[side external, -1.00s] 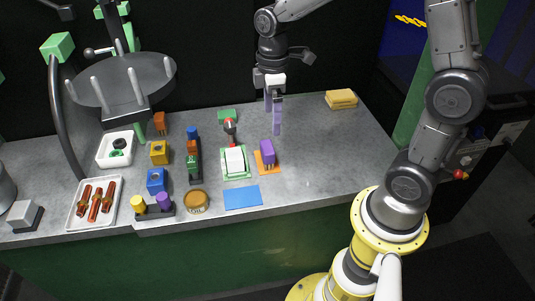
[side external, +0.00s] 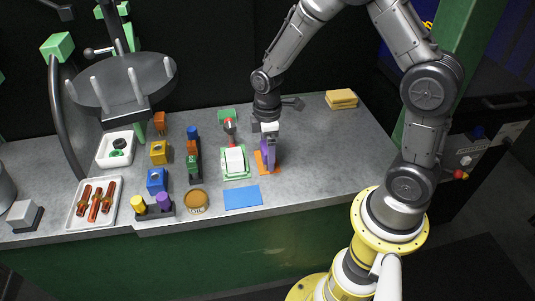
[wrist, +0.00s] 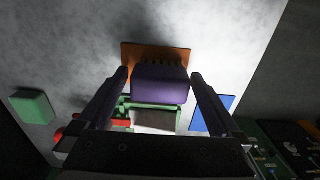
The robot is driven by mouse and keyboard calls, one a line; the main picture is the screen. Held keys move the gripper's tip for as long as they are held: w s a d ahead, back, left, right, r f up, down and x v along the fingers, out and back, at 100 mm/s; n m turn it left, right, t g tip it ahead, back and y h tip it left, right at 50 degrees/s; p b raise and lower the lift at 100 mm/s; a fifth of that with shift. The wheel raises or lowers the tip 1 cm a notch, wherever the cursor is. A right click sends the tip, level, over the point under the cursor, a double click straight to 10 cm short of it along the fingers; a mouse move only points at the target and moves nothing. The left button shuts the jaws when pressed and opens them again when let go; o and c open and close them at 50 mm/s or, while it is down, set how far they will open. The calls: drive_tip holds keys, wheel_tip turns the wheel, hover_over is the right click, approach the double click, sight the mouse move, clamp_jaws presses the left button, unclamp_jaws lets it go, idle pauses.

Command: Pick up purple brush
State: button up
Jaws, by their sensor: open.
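The purple brush (wrist: 160,84) stands on an orange square base (wrist: 130,55) in the wrist view. In the side external view the purple brush (side external: 264,158) is partly hidden behind my gripper (side external: 268,155), and the orange base (side external: 275,168) shows around it. In the wrist view my gripper (wrist: 160,78) is open, with one finger on each side of the brush. The fingers reach down beside it. I cannot tell whether either finger touches it.
A blue mat (side external: 243,197) lies in front. A yellow sponge stack (side external: 341,99) sits back right. The counter's right side is clear.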

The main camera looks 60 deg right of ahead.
drive_tip(key=shift+f, duration=0.35)
drive_tip(key=c, duration=1.3)
drive_tip(key=shift+r, duration=0.2)
drive_tip(key=shift+r, duration=0.25)
wheel_tip(320, 180, up, 2)
drive_tip(key=shift+r, duration=0.1)
drive_tip(key=s+r, duration=0.3)
drive_tip(key=s, duration=0.1)
drive_tip(key=s+r, duration=0.3)
drive_tip(key=s, duration=0.2)
drive_tip(key=s+a+r, duration=0.1)
drive_tip(key=s+r, duration=0.3)
drive_tip(key=s, duration=0.1)
